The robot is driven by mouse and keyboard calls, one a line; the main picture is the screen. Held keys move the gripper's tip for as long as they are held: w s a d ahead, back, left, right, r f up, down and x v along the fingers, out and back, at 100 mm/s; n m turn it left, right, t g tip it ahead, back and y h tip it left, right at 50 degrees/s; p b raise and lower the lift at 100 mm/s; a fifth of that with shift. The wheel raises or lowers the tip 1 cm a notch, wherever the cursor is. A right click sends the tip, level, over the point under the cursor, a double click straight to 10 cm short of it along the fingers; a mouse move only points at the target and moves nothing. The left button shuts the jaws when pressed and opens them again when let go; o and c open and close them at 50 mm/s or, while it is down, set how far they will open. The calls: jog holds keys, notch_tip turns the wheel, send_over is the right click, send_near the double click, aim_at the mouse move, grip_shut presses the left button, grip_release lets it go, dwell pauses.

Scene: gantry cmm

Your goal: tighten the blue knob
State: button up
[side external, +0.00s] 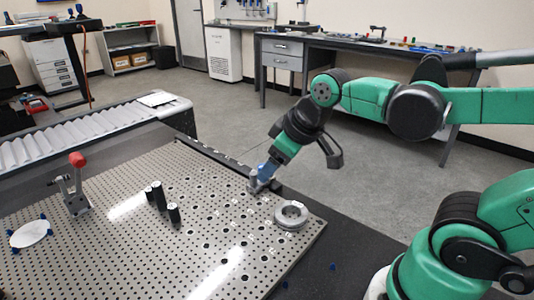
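My gripper (262,182) is at the back right part of the perforated metal plate (110,233), low over its surface. A light blue part (267,168) shows at the end of my arm, just above a small grey piece. I cannot tell whether this blue part is a knob or belongs to my gripper. The fingers are too small to tell whether they are open or shut. Several small dark blue knob-like pieces, one of them a blue knob (42,217), stand around a white disc (28,235) at the plate's left.
A grey metal ring (291,215) lies just right of my gripper. Several black cylinders (158,196) stand mid-plate. A red-handled clamp (77,185) stands at the left. The plate's front middle is clear.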

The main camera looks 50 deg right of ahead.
jog(key=w+d+f+n+g, duration=0.1)
jog(key=w+d+n+g, duration=0.1)
jog(key=w+d+n, duration=0.1)
jog(key=w+d+f+n+g, duration=0.1)
jog(key=w+d+n+g, duration=0.1)
jog(key=w+n, duration=0.2)
jog(key=w+d+f+n+g, duration=0.1)
jog(key=w+d+n, duration=0.2)
jog(key=n, duration=0.3)
jog(key=shift+w+d+n+g, duration=0.2)
jog(key=shift+d+n+g, duration=0.1)
jog(key=shift+g, duration=0.1)
jog(key=shift+w+d+f+n, duration=0.15)
jog(key=shift+d+f+n, duration=0.1)
jog(key=shift+f+n, duration=0.2)
jog(key=shift+f, duration=2.65)
grip_shut()
